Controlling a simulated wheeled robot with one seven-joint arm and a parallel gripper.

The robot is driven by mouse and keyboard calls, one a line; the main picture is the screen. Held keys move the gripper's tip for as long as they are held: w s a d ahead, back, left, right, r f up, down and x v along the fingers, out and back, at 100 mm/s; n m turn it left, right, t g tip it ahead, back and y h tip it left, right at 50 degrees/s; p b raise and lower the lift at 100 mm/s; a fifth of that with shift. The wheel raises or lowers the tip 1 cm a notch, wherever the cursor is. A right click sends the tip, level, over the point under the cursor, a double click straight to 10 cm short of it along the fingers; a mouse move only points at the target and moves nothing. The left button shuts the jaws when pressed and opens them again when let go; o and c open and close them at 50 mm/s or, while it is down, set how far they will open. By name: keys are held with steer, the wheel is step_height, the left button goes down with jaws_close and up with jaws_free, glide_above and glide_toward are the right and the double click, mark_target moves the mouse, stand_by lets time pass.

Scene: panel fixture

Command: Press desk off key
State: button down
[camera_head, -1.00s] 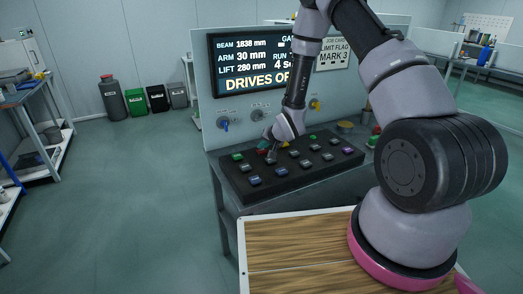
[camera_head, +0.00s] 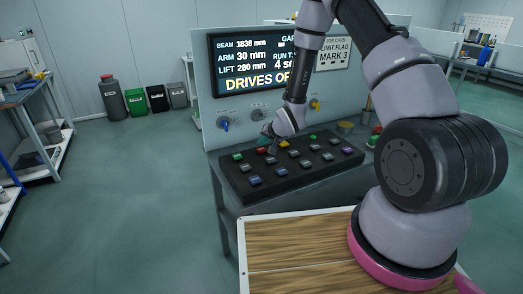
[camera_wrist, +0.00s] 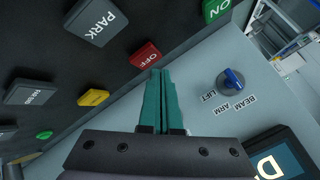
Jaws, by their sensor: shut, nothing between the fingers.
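The black key panel (camera_head: 300,166) lies on the desk and carries several coloured keys. The red key marked OFF (camera_wrist: 146,54) is in the wrist view, just beyond and left of my fingertips; it shows in the head view (camera_head: 262,150) at the panel's back left. My gripper (camera_wrist: 158,72) has teal fingers closed together with nothing between them. Its tips look close to the OFF key's edge, but I cannot tell whether they touch it. In the head view my gripper (camera_head: 271,146) is small and partly hidden by its own wrist, over the back left of the panel.
A green ON key (camera_wrist: 215,9), a grey PARK key (camera_wrist: 96,20) and a yellow key (camera_wrist: 93,98) lie nearby. A blue selector knob (camera_wrist: 232,79) stands out from the upright board. The display (camera_head: 250,62) is partly covered by my arm.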

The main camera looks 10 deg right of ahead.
steer(key=shift+r, duration=2.5)
steer(key=shift+d+r, duration=0.15)
steer(key=shift+r, duration=0.1)
step_height(320, 180, up, 12)
steer(key=h, duration=0.2)
glide_above(263, 150)
steer(key=s+d, duration=0.2)
steer(key=d, duration=0.3)
steer(key=s+d+r, duration=0.3)
steer(key=s+r, duration=0.1)
steer(key=r, duration=0.3)
steer(key=s+d+r, duration=0.3)
steer(key=r, duration=0.4)
steer(key=s+d+r, duration=0.1)
steer(key=s+r, duration=0.2)
steer(key=s, duration=0.5)
steer(key=s+r, duration=0.4)
steer(key=s, duration=0.4)
steer(key=s+d+r+g, duration=0.1)
steer(key=s+r, duration=0.3)
steer(key=s, duration=0.4)
steer(key=shift+d, duration=0.3)
